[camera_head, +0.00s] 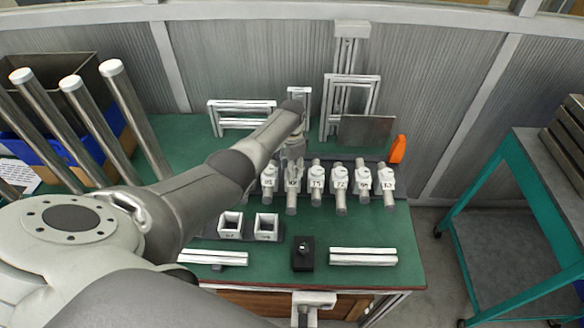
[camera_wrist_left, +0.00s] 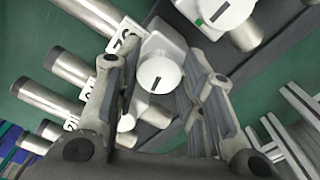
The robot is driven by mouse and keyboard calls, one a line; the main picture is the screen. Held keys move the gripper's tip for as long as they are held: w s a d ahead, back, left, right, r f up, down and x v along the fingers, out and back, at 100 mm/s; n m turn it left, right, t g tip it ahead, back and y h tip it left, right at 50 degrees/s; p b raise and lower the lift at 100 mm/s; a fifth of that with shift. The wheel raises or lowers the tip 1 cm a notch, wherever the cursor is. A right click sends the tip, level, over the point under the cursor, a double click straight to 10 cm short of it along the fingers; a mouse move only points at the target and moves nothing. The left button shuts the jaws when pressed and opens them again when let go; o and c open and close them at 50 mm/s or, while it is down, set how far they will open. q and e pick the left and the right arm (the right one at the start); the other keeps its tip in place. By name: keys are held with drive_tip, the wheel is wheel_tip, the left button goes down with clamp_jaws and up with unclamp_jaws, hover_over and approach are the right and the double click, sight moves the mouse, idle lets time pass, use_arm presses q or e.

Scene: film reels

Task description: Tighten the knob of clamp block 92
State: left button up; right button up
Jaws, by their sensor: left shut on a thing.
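Several white clamp blocks on metal cylinders stand in a row on the green bench; labels such as 75 (camera_head: 317,181) and 72 (camera_head: 341,184) face the head camera. My left gripper (camera_head: 292,160) reaches down at the left part of this row, over a block whose label I cannot read surely (camera_head: 292,181). The label beside that knob is partly hidden by a finger. My right gripper does not show.
Another white knob (camera_wrist_left: 220,12) is close by in the left wrist view. Two small square holders (camera_head: 266,227), a black box (camera_head: 303,254) and white rails (camera_head: 363,256) lie in front of the row. White frames (camera_head: 350,105) and an orange object (camera_head: 398,149) stand behind.

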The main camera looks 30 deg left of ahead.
use_arm(q)
drive_tip(key=shift+m, duration=1.4)
drive_tip(key=o, duration=1)
wheel_tip(320, 180, up, 12)
